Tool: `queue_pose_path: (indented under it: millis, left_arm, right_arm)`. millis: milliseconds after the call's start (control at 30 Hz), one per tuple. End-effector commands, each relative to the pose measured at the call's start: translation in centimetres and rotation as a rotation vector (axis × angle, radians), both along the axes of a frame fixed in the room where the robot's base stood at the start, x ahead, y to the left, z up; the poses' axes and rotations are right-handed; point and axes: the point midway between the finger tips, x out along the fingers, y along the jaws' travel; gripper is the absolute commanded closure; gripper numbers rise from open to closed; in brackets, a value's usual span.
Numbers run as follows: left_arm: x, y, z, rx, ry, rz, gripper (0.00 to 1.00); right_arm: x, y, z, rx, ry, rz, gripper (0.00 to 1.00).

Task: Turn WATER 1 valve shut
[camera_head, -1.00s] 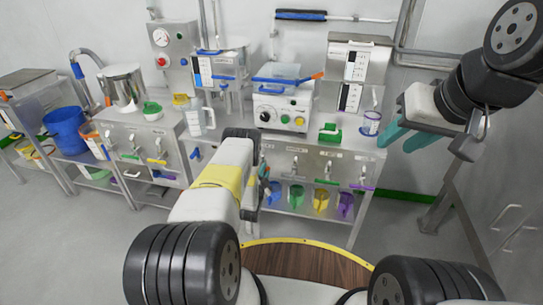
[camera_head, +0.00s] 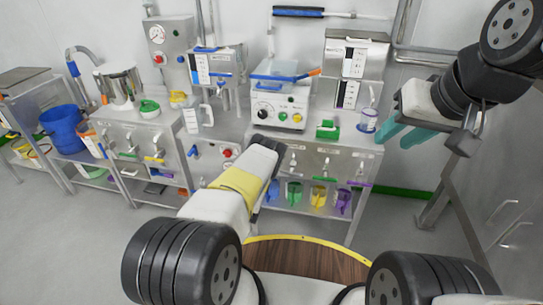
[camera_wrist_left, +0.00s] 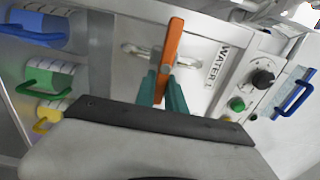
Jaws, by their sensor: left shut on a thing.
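In the left wrist view the WATER 1 valve's orange handle (camera_wrist_left: 172,42) stands nearly upright in the picture, across a horizontal metal fitting (camera_wrist_left: 134,50). The WATER 1 label (camera_wrist_left: 217,66) is on the panel to its right. My left gripper (camera_wrist_left: 163,92) is shut on the handle, with teal fingers on both sides of its lower part. In the head view, my left forearm and wrist hide the handle and this gripper's fingers. My right gripper (camera_head: 394,143) is open and empty, in the air to the right of the bench.
A control box (camera_head: 280,104) with knobs stands on the steel bench. Below it hang green (camera_head: 294,192), yellow (camera_head: 318,196) and purple (camera_head: 343,201) scoops or cups. A blue bucket (camera_head: 66,130) is on the lower left. The floor at the left is open.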

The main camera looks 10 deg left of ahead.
Motion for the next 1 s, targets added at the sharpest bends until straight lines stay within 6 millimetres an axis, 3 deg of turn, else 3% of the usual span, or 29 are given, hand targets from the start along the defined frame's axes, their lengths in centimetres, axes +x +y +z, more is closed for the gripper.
queue_pose_path:
  millis: [533,567,633,1000]
  left_arm:
    - [-0.08,0.0,-0.2,0.024,0.002,0.0,1.0]
    - [-0.08,0.0,-0.2,0.024,0.002,0.0,0.79]
    - [-0.07,0.0,-0.18,0.023,0.002,0.0,0.66]
    - [-0.3,0.02,-0.15,0.022,0.001,0.0,0.64]
  right_arm:
    - [0.0,0.0,0.0,0.0,0.0,0.0,0.64]
    - [0.0,0.0,0.0,0.0,0.0,0.0,0.64]
    - [0.0,0.0,0.0,0.0,0.0,0.0,0.64]
    - [0.0,0.0,0.0,0.0,0.0,0.0,0.64]
